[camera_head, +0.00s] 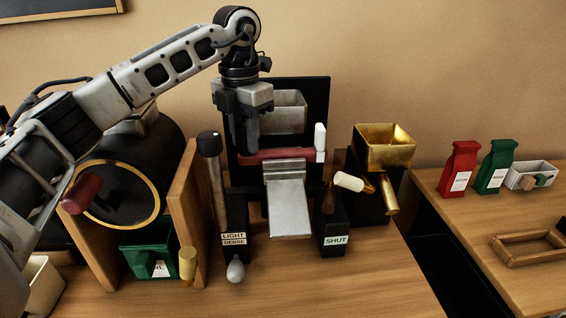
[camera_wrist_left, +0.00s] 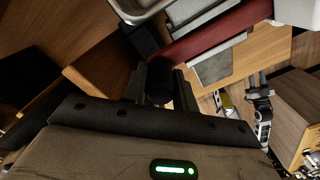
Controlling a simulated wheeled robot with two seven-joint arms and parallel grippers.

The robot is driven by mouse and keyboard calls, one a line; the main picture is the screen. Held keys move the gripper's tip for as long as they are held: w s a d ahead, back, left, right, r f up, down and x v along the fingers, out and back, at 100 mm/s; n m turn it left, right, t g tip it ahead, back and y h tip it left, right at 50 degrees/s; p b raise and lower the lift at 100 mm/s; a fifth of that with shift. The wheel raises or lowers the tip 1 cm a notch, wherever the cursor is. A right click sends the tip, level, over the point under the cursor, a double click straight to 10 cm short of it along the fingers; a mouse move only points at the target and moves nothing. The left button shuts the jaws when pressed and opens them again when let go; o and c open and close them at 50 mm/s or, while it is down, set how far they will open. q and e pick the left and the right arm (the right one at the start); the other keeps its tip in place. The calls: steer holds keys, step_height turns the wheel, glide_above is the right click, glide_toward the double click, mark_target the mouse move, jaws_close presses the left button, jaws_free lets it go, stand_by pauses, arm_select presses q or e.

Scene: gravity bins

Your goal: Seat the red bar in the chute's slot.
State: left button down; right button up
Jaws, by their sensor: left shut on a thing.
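The red bar (camera_head: 283,155) lies level across the front of the chute (camera_head: 290,205), with a white block (camera_head: 320,143) at its right end. It also shows in the left wrist view (camera_wrist_left: 222,27). My left gripper (camera_head: 251,150) points down from above and is shut on the bar near its left end. The fingers hide that end, and a dark piece (camera_wrist_left: 152,55) sits near them in the left wrist view. I cannot tell whether the bar is in the slot. My right gripper (camera_wrist_left: 259,82) shows small in the left wrist view; its jaws are too small to judge.
A lever with a black knob (camera_head: 208,145) stands left of the chute, near a black drum (camera_head: 120,180). A brass hopper (camera_head: 385,150) stands to the right. Red (camera_head: 460,168) and green (camera_head: 496,166) bags stand on the right table. The front bench is mostly clear.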

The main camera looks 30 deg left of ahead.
arm_select(q)
steer(key=c, duration=1.3)
jaws_free()
steer(key=shift+f, duration=0.1)
steer(key=shift+c, duration=0.2)
steer(key=shift+a, duration=0.2)
steer(key=shift+p, duration=0.35)
steer(key=shift+d+r+p, duration=0.25)
steer(key=shift+r+p, duration=0.25)
steer(key=shift+r, duration=0.7)
steer(key=shift+s+d+r, duration=0.1)
steer(key=shift+d+r, duration=0.1)
steer(key=shift+r, duration=0.9)
steer(key=shift+d+r, duration=0.2)
steer(key=shift+r, duration=0.85)
steer(key=shift+r, duration=0.15)
